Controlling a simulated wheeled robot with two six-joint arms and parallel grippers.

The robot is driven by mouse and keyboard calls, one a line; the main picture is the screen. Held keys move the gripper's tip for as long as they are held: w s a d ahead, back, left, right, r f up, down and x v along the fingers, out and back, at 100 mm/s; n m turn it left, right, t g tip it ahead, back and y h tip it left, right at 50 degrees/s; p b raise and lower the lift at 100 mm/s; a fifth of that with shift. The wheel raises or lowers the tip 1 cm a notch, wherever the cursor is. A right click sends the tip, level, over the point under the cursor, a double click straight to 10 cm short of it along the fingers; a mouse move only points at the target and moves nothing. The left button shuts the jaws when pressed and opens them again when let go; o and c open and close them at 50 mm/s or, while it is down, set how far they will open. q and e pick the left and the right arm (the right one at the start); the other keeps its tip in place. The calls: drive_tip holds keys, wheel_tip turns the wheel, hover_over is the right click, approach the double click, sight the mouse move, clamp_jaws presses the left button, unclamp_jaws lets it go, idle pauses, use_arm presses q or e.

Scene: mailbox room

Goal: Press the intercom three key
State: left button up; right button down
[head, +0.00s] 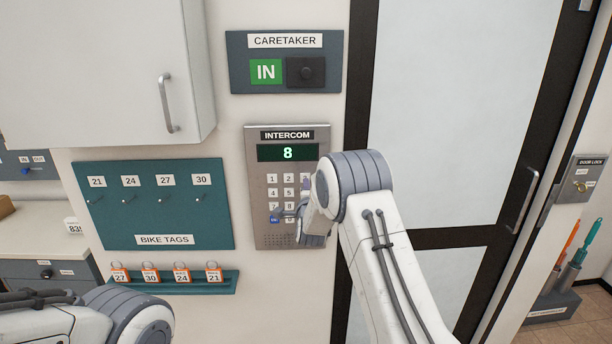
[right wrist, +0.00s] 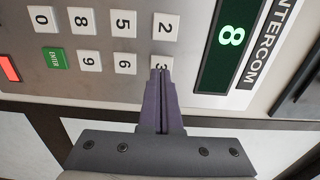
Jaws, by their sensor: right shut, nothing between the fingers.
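The three key (right wrist: 161,62) is the white key at the tip of my right gripper (right wrist: 161,73). The fingers are shut and empty, overlapping the key's near edge. I cannot tell whether they touch it. In the head view my right arm covers most of this gripper and the right key column. My left gripper is out of view.
The two key (right wrist: 165,26) and six key (right wrist: 125,63) are close beside the three key. The green enter key (right wrist: 54,59) is farther along that column. A caretaker panel (head: 238,78) hangs above, a bike tags board (head: 110,222) at left, and a dark-framed door (head: 440,130) at right.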

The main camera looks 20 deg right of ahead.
drive_tip(key=shift+p+x, duration=0.3)
drive_tip(key=shift+x, duration=0.55)
drive_tip(key=b, duration=0.1)
drive_tip(key=w+b, duration=0.1)
drive_tip(key=b, duration=0.1)
drive_tip(key=shift+d+r, duration=0.2)
drive_tip(key=shift+r, duration=0.2)
